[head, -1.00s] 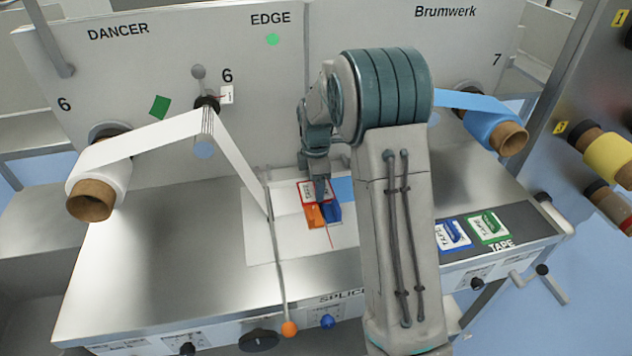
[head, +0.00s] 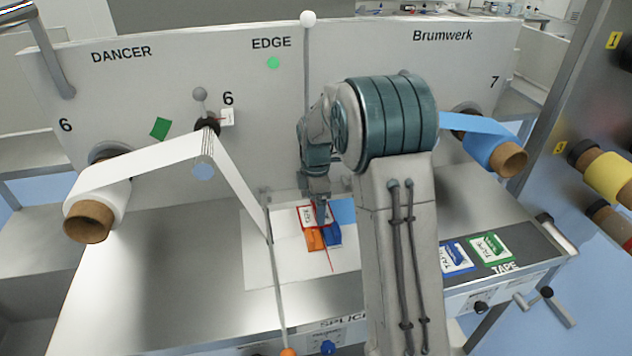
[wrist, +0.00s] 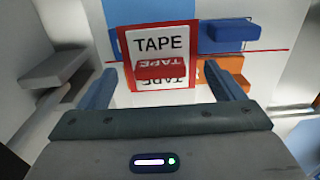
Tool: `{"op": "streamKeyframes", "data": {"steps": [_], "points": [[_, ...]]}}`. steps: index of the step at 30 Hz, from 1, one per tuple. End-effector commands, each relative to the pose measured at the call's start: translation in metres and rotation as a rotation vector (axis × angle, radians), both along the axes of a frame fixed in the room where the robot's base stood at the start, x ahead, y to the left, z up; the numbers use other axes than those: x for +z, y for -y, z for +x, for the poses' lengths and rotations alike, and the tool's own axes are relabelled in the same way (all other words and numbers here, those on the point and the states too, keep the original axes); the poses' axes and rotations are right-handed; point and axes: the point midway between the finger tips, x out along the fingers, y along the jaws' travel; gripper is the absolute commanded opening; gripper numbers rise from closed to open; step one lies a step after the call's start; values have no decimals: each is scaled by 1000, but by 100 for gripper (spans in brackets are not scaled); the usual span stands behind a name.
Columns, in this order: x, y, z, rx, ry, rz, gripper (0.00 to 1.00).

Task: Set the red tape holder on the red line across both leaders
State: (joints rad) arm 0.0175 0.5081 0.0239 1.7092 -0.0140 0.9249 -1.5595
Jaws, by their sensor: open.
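The red tape holder (wrist: 122,45), a red-framed white card marked TAPE with a red grip block, lies over the red line (wrist: 268,48) in the wrist view. It also shows in the head view (head: 306,212). The line emerges on both sides of it. The blue leader (wrist: 150,10) is behind it and white material (wrist: 270,20) is around it. My gripper (wrist: 158,74) is open, its fingers on either side of the holder with narrow gaps. In the head view, my gripper (head: 321,208) partly covers the holder. I cannot tell whether the holder lies fully flat.
A blue block (wrist: 228,36) and an orange block (wrist: 225,74) sit close to the holder's right in the wrist view. A grey block (wrist: 55,68) stands to its left. Blue (head: 456,257) and green (head: 491,247) tape holders lie on the dark strip at right.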

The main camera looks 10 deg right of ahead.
Motion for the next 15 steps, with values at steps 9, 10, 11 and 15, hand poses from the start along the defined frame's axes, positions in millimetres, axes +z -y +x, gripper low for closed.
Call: {"op": "streamKeyframes", "data": {"steps": [9,10,11,15], "points": [[73,1,1,0,6,-1,88],[79,0,1,0,6,-1,88],[85,0,1,0,5,-1,88],[106,1,1,-1,4,-1,88]]}}
